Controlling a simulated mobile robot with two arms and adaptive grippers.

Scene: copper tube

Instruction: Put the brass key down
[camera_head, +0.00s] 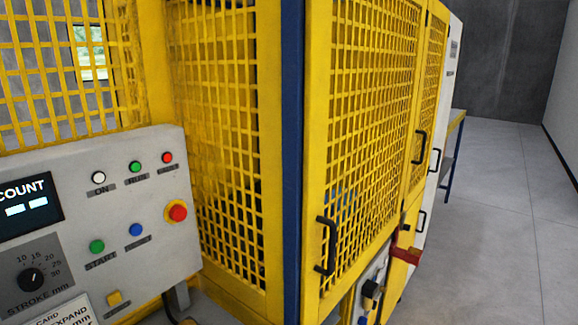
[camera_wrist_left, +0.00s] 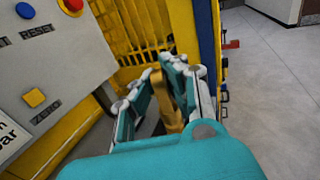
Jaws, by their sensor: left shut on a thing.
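My left gripper (camera_wrist_left: 162,92) shows in the left wrist view, in front of the yellow mesh cage. Its teal and white fingers are closed on a brass-coloured thing, the brass key (camera_wrist_left: 167,104), which stands between them. The fingers hide much of its outline. What lies directly beneath the key is hard to tell. The head view shows neither gripper nor the key, and my right gripper is in neither view.
A grey control panel (camera_head: 90,220) with buttons and a display stands at the left. A yellow mesh guard door (camera_head: 370,130) with black handles (camera_head: 326,246) fills the middle. A red latch (camera_head: 406,255) sticks out. Grey floor (camera_head: 490,240) is clear at the right.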

